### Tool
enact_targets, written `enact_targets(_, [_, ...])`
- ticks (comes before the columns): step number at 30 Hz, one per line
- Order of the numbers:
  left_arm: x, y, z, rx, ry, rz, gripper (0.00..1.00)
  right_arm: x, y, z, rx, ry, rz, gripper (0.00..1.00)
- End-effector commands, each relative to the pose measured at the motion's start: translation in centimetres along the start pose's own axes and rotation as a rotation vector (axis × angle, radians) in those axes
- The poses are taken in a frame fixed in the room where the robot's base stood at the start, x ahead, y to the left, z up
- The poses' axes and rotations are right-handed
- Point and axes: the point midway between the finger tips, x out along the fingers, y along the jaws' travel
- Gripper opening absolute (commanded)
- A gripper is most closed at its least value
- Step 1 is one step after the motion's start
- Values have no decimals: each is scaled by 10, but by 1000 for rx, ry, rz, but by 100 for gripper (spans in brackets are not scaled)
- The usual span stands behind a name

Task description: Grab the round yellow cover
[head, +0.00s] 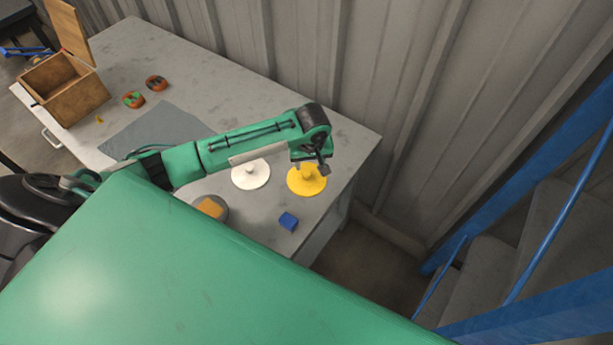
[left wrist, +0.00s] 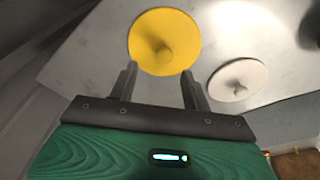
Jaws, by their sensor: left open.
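The round yellow cover (head: 307,184) lies on the grey table near its right end, with a knob in its middle. It also shows in the left wrist view (left wrist: 164,42), just beyond my fingertips. My left gripper (head: 316,168) is over the cover in the head view, and its arm hides part of the table. In the left wrist view my left gripper (left wrist: 160,82) is open, its two fingers apart, with nothing between them and the knob slightly ahead. My right gripper does not show.
A white round cover (head: 251,174) lies left of the yellow one. A blue block (head: 288,221) and an orange block on a grey disc (head: 211,207) lie nearer. A wooden box (head: 66,88), two orange-red rings and a grey mat (head: 160,129) are farther left. A wall stands behind.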

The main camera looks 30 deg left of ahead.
Motion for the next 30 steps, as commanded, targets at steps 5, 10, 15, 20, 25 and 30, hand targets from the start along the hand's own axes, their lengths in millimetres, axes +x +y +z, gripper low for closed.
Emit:
enact_targets(5, [11, -2, 0, 1, 0, -1, 49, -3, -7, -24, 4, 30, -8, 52])
enact_targets(10, [35, -8, -2, 0, 0, -4, 49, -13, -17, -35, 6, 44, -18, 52])
enact_targets(15, [55, -7, -1, 1, 1, -1, 49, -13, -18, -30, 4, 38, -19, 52])
enact_targets(20, [58, -6, -1, 2, 1, 1, 49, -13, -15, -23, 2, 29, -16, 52])
enact_targets(25, [58, -6, -1, 2, 1, 1, 37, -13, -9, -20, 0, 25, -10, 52])
enact_targets(30, [58, -6, -1, 2, 1, 1, 4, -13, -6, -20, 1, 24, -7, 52])
